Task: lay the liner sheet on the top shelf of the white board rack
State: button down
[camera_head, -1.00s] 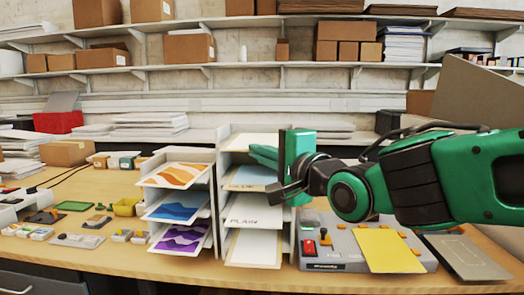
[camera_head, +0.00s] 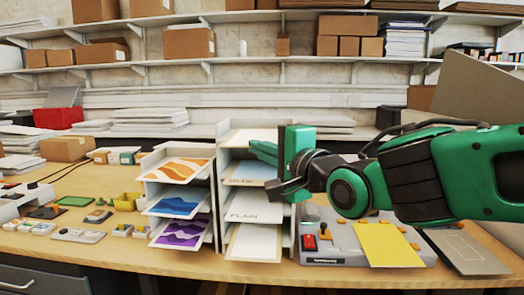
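Two white racks stand side by side on the wooden bench. The right one (camera_head: 217,190) holds pale sheets on several shelves, with labels reading "BLUE" and "PLAIN". A plain whitish sheet (camera_head: 250,138) lies at its top level; I cannot tell whether it is the liner sheet. My green gripper (camera_head: 268,165) is in front of the rack's upper right side, covering part of the top and second levels. One green finger reaches left over the upper shelves and a dark part sits lower. Whether anything is between the fingers is hidden.
The left rack (camera_head: 146,168) holds orange, blue and purple prints. A grey machine (camera_head: 320,250) with a red switch stands at right, with a yellow sheet (camera_head: 388,244) on it and a grey board (camera_head: 466,251) beside it. Small items crowd the bench's left side.

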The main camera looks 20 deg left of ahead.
jog(key=c, duration=2)
grip_release()
jog(key=v, duration=1)
jog(key=shift+s+d, duration=0.15)
jog(key=shift+d, duration=0.2)
